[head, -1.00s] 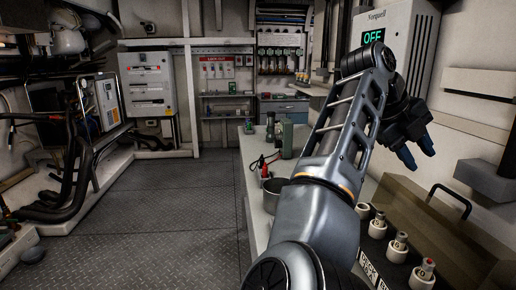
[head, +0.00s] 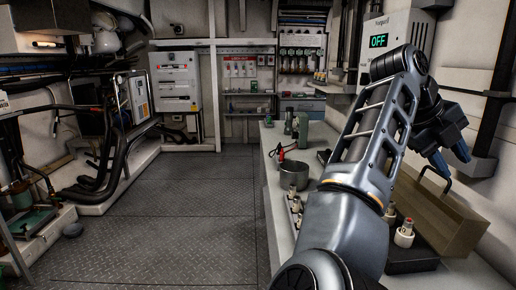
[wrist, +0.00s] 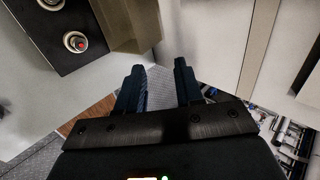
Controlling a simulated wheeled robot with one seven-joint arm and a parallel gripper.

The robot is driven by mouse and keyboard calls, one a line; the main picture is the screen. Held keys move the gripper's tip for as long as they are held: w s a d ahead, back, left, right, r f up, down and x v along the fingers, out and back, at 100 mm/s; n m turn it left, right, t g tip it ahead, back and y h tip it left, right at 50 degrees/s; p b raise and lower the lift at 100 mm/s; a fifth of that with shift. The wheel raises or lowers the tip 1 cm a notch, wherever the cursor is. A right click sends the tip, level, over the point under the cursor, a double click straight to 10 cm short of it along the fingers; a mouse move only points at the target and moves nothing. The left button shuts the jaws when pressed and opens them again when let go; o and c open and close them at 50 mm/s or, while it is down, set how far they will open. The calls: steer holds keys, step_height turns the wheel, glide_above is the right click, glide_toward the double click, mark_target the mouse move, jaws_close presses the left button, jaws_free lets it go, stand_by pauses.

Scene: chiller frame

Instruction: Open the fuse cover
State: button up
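The fuse cover (head: 445,222) looks like a tan-brown box with a black handle (head: 446,184), at the right of the counter in the head view. It stands beside a dark fuse panel (head: 412,262) with white fuses (head: 404,233), one of them red-topped. Part of the cover (wrist: 125,22) shows at the top of the wrist view, next to the dark panel (wrist: 48,50). My gripper (head: 450,157) is open and empty. In the head view its fingertips overlap the area just above the handle; the depth between them is unclear. The fingers (wrist: 160,86) are apart in the wrist view.
A metal pot (head: 294,175) and a green device (head: 301,128) stand on the counter (head: 283,232) left of my arm. A white wall unit (head: 398,35) showing "OFF" hangs behind. The floor (head: 170,215) at left is clear.

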steer(key=s+d+f+n+g+h, duration=0.1)
steer(key=s+d+h, duration=0.4)
steer(key=s+h, duration=0.3)
steer(key=s+d+f+g+h, duration=0.1)
steer(key=s+d+h, duration=0.4)
steer(key=s+h, duration=0.25)
steer(key=s+a+f+n+t+y, duration=0.5)
steer(key=s+a+n+y, duration=0.3)
steer(key=s+n, duration=0.2)
steer(key=s+a+f+n+t+y, duration=0.6)
steer(key=s+a+f+n+y, duration=0.2)
steer(key=s+n, duration=0.3)
steer(key=s+a+f+n+t+y, duration=0.5)
steer(key=s+a+f+n+y, duration=0.2)
steer(key=s+n, duration=0.3)
steer(key=a+n+y, duration=0.1)
steer(key=n, duration=0.2)
steer(key=shift+s+a+f+n+t, duration=0.15)
steer(key=shift+s+a+n+t, duration=0.15)
steer(key=shift+s+a+n, duration=0.1)
